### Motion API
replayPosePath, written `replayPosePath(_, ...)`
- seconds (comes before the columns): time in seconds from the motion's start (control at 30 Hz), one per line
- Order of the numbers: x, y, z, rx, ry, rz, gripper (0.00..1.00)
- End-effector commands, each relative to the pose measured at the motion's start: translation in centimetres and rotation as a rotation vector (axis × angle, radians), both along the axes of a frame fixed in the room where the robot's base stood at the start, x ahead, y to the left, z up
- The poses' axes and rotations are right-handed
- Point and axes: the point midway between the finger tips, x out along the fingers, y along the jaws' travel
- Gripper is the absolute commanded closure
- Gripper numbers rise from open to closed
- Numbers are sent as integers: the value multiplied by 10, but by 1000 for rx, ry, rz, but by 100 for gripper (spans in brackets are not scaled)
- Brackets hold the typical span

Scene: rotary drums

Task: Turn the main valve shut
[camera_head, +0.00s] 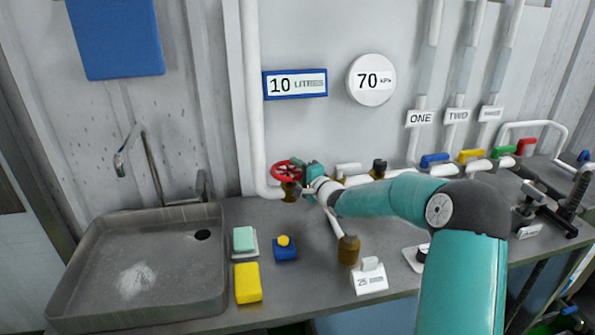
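The main valve appears to be the red round handwheel (286,171) on a brass-coloured body, at the foot of the white vertical pipe (253,90) against the back wall. My teal arm reaches in from the lower right. My gripper (310,172) is at the right side of the red wheel, touching it or very close to it. The gripper is small here and its fingers overlap the wheel and pipework, so I cannot tell whether it is shut on the rim.
A metal sink (140,268) fills the left of the bench. A soap dish, a yellow sponge (248,283) and a blue box with a yellow button (285,250) stand beside it. Coloured valve handles (434,160) line the right. Wall signs read 10 litres and 70 kPa.

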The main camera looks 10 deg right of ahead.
Motion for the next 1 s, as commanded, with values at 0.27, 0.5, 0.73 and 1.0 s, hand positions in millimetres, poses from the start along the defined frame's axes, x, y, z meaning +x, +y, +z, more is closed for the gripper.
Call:
replayPosePath(0.27,0,-1,0,0,0,-1,74)
replayPosePath(0.5,0,-1,0,0,0,-1,100)
replayPosePath(0.73,-1,0,1,-1,0,-18,100)
replayPosePath(1.0,-3,1,1,0,1,-107,100)
